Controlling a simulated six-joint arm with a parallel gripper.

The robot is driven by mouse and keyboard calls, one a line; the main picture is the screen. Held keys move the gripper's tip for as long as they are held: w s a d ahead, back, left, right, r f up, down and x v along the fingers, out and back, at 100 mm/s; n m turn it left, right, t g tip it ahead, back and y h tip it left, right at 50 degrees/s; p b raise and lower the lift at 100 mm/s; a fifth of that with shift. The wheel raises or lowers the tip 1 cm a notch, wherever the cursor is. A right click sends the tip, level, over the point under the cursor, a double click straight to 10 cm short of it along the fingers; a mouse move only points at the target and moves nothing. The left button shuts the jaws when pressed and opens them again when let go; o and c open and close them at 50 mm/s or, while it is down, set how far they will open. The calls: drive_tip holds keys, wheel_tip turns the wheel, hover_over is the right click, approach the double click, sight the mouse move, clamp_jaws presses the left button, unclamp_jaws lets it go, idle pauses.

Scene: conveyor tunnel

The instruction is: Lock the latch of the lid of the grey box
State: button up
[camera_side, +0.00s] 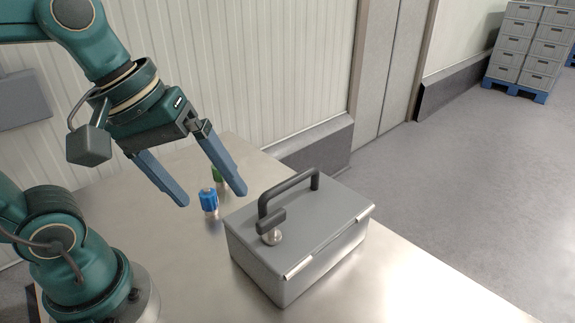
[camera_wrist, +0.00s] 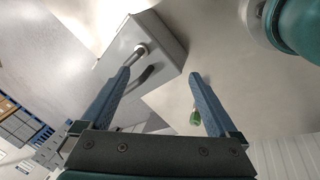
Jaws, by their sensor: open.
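The grey box (camera_side: 262,268) stands on the table in the side view, with its flat grey lid (camera_side: 318,222) down on it. A dark arched handle (camera_side: 290,184) rises from the lid. A dark latch lever (camera_side: 271,220) sits on a round pale pivot near the lid's near-left edge, close to one handle end; whether it is locked I cannot tell. My gripper (camera_side: 214,199) is open and empty, up and left of the box, touching nothing. In the wrist view, the box (camera_wrist: 164,37) shows beyond the fingertips of my gripper (camera_wrist: 160,74), and the left finger partly hides it.
A blue-capped bottle (camera_side: 208,201) and a green item (camera_side: 218,175) stand on the table left of the box, near my fingers in the side view. The table (camera_side: 400,290) is clear right of the box. Stacked grey crates (camera_side: 528,45) stand far off.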

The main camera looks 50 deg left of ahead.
sight(271, 216)
drive_tip(key=shift+w+d+f+n+g+h, duration=0.6)
drive_tip(key=shift+w+f+n, duration=0.5)
drive_tip(key=shift+n, duration=0.55)
drive_tip(key=shift+w+d+f+n+g+h, duration=0.4)
drive_tip(key=shift+w+d+f+n+g, duration=0.35)
drive_tip(key=shift+w+n, duration=0.75)
drive_tip(key=shift+w+d+f+n+g+h, duration=0.5)
drive_tip(key=shift+w+f+n+g, duration=0.4)
drive_tip(key=shift+n, duration=0.85)
drive_tip(key=shift+w+f, duration=0.15)
drive_tip(key=c, duration=1.4)
